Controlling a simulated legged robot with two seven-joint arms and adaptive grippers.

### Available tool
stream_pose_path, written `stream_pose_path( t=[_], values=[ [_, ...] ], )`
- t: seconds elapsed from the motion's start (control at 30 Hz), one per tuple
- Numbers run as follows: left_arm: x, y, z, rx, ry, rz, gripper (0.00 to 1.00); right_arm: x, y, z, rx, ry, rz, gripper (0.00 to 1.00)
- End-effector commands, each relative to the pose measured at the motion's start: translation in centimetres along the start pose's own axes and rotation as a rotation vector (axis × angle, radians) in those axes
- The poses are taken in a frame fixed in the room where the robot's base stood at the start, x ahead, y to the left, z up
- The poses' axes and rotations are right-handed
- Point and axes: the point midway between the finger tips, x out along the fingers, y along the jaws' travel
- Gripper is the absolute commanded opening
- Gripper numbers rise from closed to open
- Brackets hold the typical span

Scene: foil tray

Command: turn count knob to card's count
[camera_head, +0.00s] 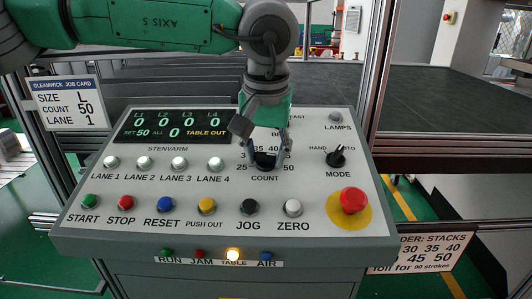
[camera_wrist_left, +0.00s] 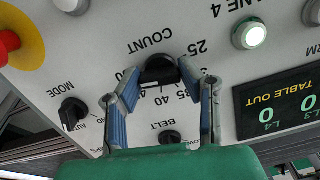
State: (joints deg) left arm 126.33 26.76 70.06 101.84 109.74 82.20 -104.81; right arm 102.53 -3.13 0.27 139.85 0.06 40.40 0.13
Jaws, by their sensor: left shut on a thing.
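The black count knob (camera_head: 264,161) sits on the sloped grey panel, with numbers around it and COUNT below. My left gripper (camera_head: 266,152) comes down from above and is shut on the knob, one finger on each side. In the left wrist view the knob (camera_wrist_left: 159,70) lies between the blue finger pads of the gripper (camera_wrist_left: 157,77); which number it points at is hard to tell. The job card (camera_head: 67,104) at the left reads size L, count 50, lane 1. The display (camera_head: 172,125) shows SET 50, zeros for the lanes and TABLE OUT. My right gripper is not in view.
The mode knob (camera_head: 336,157) stands right of the count knob, with a red emergency button (camera_head: 353,200) below it. Lit lane buttons (camera_head: 179,163) lie to the left. A row of coloured buttons, including the black JOG (camera_head: 249,207), runs along the front.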

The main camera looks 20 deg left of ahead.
Motion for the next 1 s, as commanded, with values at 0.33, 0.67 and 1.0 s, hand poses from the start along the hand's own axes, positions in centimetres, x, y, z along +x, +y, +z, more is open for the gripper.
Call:
stream_pose_path(
  t=[0.33,0.67,1.0],
  values=[
    [-0.39,0.0,-0.38,0.017,0.012,0.003,0.05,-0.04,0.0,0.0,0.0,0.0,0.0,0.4],
    [-0.28,-0.01,-0.27,0.017,0.009,0.001,0.53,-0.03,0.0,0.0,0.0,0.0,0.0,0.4],
    [-0.84,0.01,-0.1,0.018,0.006,0.0,0.53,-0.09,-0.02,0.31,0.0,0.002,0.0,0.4]
  ],
)
